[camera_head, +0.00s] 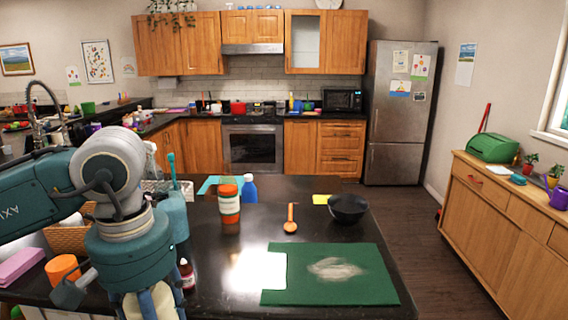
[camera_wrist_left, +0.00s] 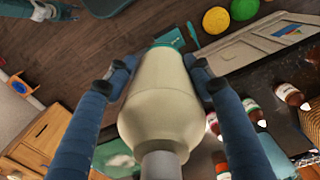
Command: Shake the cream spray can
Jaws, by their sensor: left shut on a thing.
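The cream spray can (camera_wrist_left: 163,105) is a cream-coloured, tapering body with a grey end toward the camera in the left wrist view. My left gripper (camera_wrist_left: 160,68) is shut on it, with one blue finger along each side. In the head view a cream part of the can (camera_head: 158,303) shows at the bottom edge, below my left arm, which hides much of it. The left fingertips are not clearly seen there.
A wicker basket (camera_head: 68,238) stands left, behind my arm.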

